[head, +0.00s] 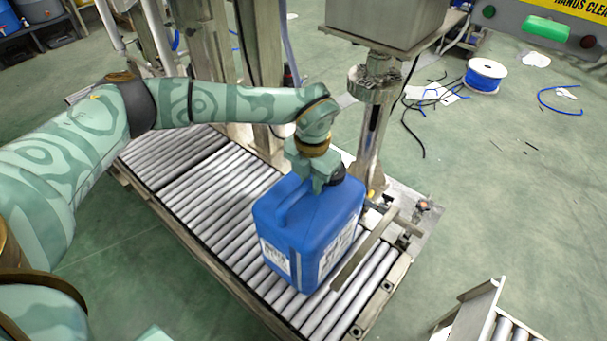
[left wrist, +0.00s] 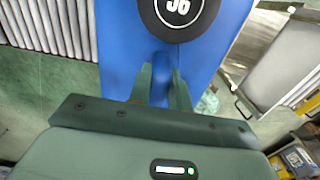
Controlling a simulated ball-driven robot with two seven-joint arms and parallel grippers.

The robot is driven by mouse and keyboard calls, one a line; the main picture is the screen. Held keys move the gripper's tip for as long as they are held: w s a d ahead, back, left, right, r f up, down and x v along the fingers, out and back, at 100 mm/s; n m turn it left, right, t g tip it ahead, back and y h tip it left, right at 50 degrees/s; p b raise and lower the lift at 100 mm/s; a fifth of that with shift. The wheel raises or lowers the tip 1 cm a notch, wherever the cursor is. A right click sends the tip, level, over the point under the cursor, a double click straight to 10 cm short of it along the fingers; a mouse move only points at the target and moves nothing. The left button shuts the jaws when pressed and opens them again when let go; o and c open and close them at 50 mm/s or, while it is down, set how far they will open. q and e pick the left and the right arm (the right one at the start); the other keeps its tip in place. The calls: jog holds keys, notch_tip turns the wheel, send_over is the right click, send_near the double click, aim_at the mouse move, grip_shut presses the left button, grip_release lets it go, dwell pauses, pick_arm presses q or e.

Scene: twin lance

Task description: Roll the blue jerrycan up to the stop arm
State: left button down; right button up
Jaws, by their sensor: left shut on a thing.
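The blue jerrycan (head: 310,232) stands upright on the roller conveyor (head: 190,190), near its right end. It has white labels and a dark cap. My left gripper (head: 318,183) reaches down onto its top from behind and is shut on it, beside the cap. In the left wrist view the two fingers (left wrist: 155,85) close on a blue part of the jerrycan (left wrist: 120,50), with a round black cap marked with white figures above them. The stop arm (head: 364,250) is a metal bar across the rollers just right of the jerrycan; a narrow gap seems to lie between them. My right gripper is not in view.
A metal post with a nozzle (head: 372,85) rises behind the jerrycan, under a grey box. A second roller section (head: 480,318) starts at the lower right, across a gap of floor. A blue cable spool (head: 484,76) and loose wires lie on the green floor.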

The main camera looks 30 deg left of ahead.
pick_arm(q)
jog(key=shift+s+d, duration=0.2)
jog(key=shift+d, duration=0.7)
jog(key=shift+d+f, duration=0.15)
jog(key=shift+d, duration=0.1)
jog(key=shift+s+d+f+p, duration=0.1)
jog(key=shift+s+d+p, duration=0.15)
jog(key=shift+d, duration=0.4)
jog(key=shift+s+d+f+p, duration=0.15)
jog(key=shift+d+p, duration=0.2)
jog(key=shift+d, duration=0.25)
jog(key=c, duration=1.2)
grip_release()
jog(key=shift+c, duration=0.2)
jog(key=o, duration=0.4)
jog(key=shift+w, duration=0.1)
jog(key=shift+o, duration=0.2)
jog(key=shift+r, duration=0.2)
jog(key=shift+w, duration=0.1)
jog(key=o, duration=0.6)
jog(key=shift+c, duration=0.2)
